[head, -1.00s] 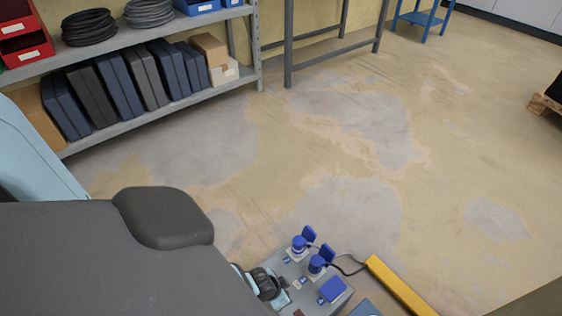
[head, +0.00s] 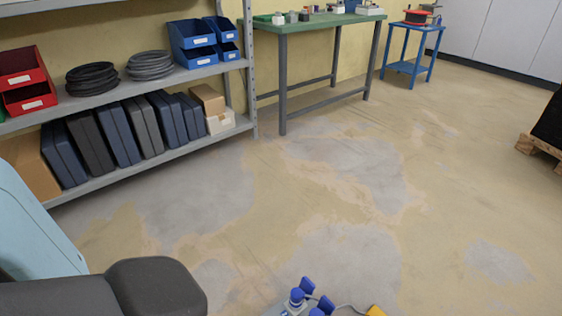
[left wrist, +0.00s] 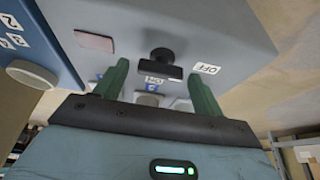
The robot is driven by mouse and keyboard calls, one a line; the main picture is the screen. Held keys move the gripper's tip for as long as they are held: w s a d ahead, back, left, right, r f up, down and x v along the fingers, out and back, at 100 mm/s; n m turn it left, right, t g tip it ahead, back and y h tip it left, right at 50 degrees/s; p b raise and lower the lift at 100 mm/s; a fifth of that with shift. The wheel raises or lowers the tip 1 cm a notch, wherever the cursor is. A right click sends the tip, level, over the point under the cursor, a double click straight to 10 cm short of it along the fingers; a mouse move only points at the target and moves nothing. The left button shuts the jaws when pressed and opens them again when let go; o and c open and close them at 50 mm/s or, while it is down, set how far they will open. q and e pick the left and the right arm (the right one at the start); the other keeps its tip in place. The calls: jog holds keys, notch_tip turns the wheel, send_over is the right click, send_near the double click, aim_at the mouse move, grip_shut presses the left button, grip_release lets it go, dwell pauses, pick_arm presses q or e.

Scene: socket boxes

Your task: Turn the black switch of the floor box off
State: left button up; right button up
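The grey floor box (left wrist: 222,30) fills the upper part of the left wrist view. Its black switch (left wrist: 162,58) sticks out of the panel, with a white OFF label (left wrist: 207,68) to its right and another small white label below it, partly legible. My left gripper (left wrist: 157,82) is open, its two green fingers on either side of the switch. I cannot tell whether they touch it or which way it is set. In the head view only the box's top end (head: 277,311) with blue plugs (head: 297,296) shows at the bottom edge. My right gripper is not in view.
A yellow bar (head: 375,311) lies right of the box, with a cable leading toward it. A shelf (head: 160,86) with bins and cases stands at the left, a green workbench (head: 310,23) behind. A pallet (head: 537,147) is at the right. The middle floor is clear.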

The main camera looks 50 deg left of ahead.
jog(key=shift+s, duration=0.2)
pick_arm(q)
jog(key=shift+r, duration=0.1)
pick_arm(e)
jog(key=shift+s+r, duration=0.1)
pick_arm(q)
jog(key=shift+s+r+p, duration=0.15)
jog(key=shift+r+p, duration=0.1)
jog(key=shift+p, duration=0.05)
jog(key=p+v, duration=0.4)
jog(key=v, duration=0.3)
jog(key=shift+p, duration=0.35)
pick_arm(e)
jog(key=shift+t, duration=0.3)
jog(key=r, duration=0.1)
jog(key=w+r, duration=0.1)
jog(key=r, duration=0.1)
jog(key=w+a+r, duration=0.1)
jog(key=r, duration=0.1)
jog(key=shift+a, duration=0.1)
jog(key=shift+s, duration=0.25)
